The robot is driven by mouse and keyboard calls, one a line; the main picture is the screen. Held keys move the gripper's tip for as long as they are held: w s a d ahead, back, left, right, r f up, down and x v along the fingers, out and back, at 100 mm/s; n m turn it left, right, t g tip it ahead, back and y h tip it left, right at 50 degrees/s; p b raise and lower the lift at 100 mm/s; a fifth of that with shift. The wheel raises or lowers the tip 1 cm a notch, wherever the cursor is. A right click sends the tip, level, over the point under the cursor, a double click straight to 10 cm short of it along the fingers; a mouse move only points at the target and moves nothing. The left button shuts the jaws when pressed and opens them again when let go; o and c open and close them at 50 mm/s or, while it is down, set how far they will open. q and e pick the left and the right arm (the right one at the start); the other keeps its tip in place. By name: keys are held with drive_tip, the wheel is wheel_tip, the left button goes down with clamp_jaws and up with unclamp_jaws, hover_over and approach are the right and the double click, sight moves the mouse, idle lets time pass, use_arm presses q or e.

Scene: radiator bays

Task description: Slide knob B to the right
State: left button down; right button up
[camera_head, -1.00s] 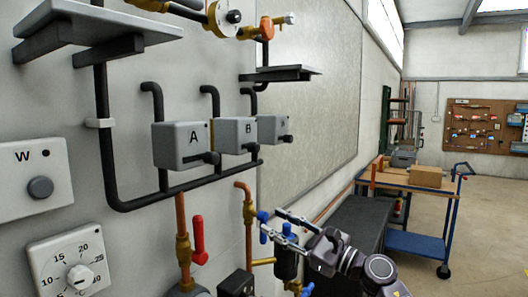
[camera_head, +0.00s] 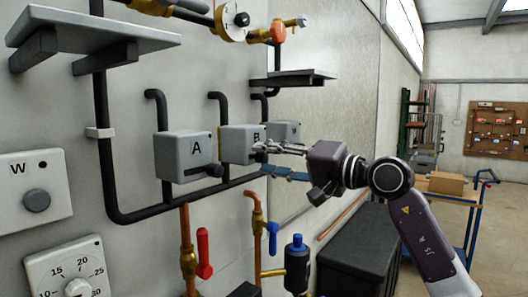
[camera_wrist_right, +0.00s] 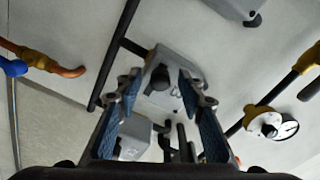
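The grey box marked B (camera_head: 236,143) is on the wall between box A and a third box. In the head view its knob is hidden behind my right gripper (camera_head: 264,160), whose two fingers point left at the box's right front. In the right wrist view, my right gripper (camera_wrist_right: 160,92) is open, one finger on each side. A grey box, B by its place in the row, with a dark knob (camera_wrist_right: 161,79) shows between the fingertips. I cannot tell whether the fingers touch the knob. My left gripper is not in view.
Box A (camera_head: 182,157) with its dark lever is to the left. The third grey box (camera_head: 286,130) is close on the right, behind my gripper. A black pipe (camera_head: 140,214) runs below the boxes. A dark shelf (camera_head: 290,78) juts out above.

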drive_tip(key=shift+w+a, duration=0.45)
drive_tip(key=shift+a, duration=0.1)
clamp_jaws()
